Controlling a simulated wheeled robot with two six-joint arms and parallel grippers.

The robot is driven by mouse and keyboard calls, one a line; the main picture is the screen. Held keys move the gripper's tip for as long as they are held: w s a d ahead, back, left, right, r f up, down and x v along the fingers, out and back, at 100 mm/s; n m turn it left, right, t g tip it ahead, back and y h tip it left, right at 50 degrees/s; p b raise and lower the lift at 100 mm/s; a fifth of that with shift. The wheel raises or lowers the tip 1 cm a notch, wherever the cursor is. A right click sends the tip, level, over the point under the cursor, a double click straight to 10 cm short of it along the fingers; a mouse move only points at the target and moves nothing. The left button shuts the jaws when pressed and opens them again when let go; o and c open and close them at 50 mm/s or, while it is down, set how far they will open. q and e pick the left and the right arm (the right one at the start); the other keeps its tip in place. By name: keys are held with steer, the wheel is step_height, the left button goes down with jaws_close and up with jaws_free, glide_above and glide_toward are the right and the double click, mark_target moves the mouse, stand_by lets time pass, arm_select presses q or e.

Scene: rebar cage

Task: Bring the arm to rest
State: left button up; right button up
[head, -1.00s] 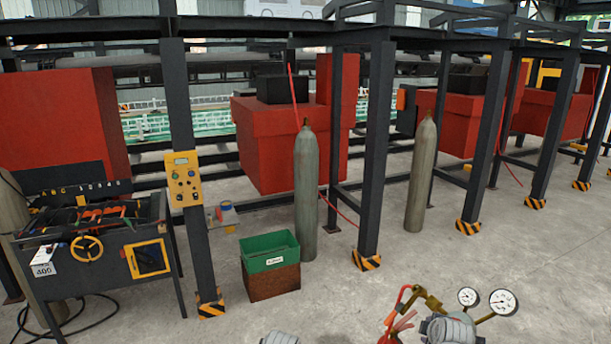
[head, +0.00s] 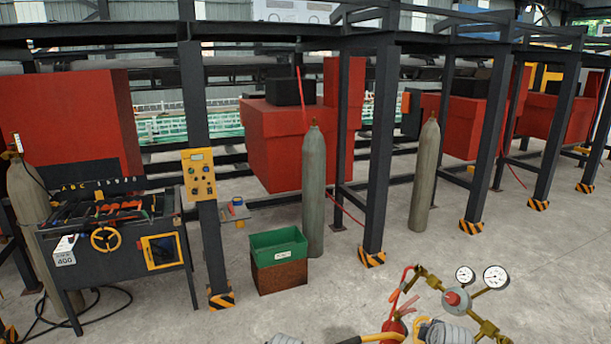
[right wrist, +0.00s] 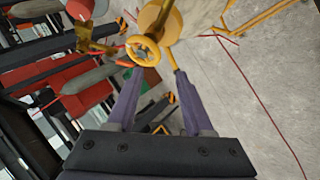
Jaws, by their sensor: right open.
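My right gripper (right wrist: 157,85) is open in the right wrist view, its two purple-grey fingers apart with nothing between them. A yellow valve wheel (right wrist: 143,48) appears just beyond the fingertips; I cannot tell if they touch it. In the head view, a brass regulator with two round white gauges (head: 495,277) stands at the lower right. A red extinguisher-like body (head: 395,328) is beside it. Grey ribbed parts show at the bottom edge of the head view, but no gripper fingers are seen there. My left gripper is not in view.
A green-topped crate (head: 278,245) stands on the floor near a grey gas cylinder (head: 314,190). A dark tool cart (head: 110,265) is at the left. Black posts with striped feet (head: 372,257) run along the row. Open concrete floor (head: 540,260) lies at the right.

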steer(key=s+a+f+m+g+y+b, duration=0.1)
steer(key=s+a+f+m+g+b, duration=0.1)
steer(key=a+f+b, duration=0.5)
steer(key=s+a+f+m+g+y+b, duration=0.1)
steer(key=s+a+f+g+b, duration=0.2)
steer(key=a+f, duration=0.55)
arm_select(q)
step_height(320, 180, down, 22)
steer(key=b, duration=1.1)
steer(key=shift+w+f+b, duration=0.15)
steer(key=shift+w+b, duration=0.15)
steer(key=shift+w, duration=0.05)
arm_select(e)
steer(key=s+a+f+m+g+h, duration=0.1)
steer(key=s+a+f+m+g, duration=0.2)
steer(key=s+a+f, duration=0.7)
step_height(320, 180, down, 2)
steer(key=s+m, duration=0.1)
steer(key=m, duration=0.1)
steer(key=shift+f+m+g+h, duration=0.25)
steer(key=shift+m+g+h, duration=0.15)
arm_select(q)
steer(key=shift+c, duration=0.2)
